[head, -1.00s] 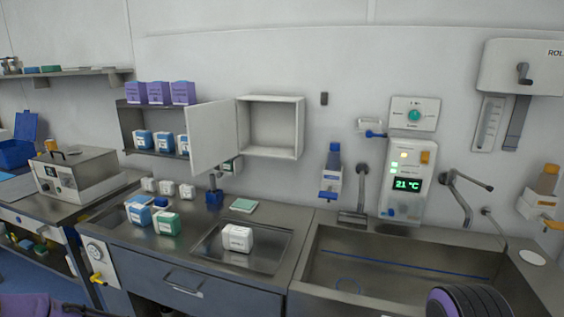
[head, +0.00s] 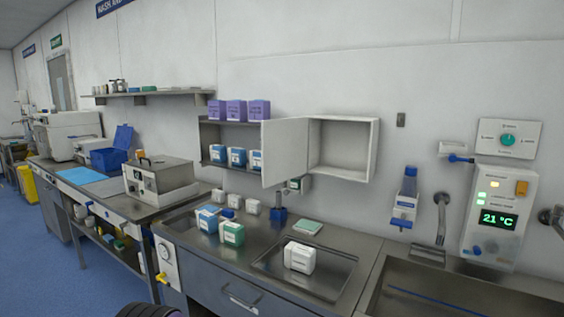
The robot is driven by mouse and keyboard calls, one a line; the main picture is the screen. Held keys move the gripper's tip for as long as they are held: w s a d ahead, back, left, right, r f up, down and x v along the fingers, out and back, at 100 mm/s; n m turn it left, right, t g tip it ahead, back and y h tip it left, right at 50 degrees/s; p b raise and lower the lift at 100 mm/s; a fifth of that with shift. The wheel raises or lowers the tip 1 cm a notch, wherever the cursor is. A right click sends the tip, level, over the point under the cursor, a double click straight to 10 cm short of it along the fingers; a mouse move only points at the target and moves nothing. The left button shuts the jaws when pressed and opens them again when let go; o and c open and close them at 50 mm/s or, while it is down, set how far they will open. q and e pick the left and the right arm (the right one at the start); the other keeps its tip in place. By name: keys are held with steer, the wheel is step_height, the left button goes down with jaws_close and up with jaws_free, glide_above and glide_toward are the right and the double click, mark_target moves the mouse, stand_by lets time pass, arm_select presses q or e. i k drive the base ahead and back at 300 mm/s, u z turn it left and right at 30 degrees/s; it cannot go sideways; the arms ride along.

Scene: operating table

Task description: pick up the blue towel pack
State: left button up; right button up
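A blue-and-white pack (head: 207,218) stands on the steel counter (head: 185,233), beside a green-and-white pack (head: 232,233). Several more blue-and-white packs (head: 236,157) stand in a row on the lower level of the wall shelf (head: 202,135). The labels are too small to read, so I cannot tell which pack is the towel pack. Neither of my grippers is in view; only a dark rounded part of my own body shows at the bottom edge.
A white pack (head: 299,257) sits in a shallow steel tray (head: 335,271). An open cabinet door (head: 284,153) juts out beside the shelf. Purple boxes (head: 236,110) stand on top of the shelf. A steel sink (head: 420,300) lies right; blue floor (head: 50,265) is free at left.

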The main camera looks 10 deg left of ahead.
mark_target(207, 221)
steer(key=u, duration=2.15)
steer(key=i, duration=3.4)
steer(key=z, duration=3.9)
steer(key=i, duration=0.5)
steer(key=u, duration=0.05)
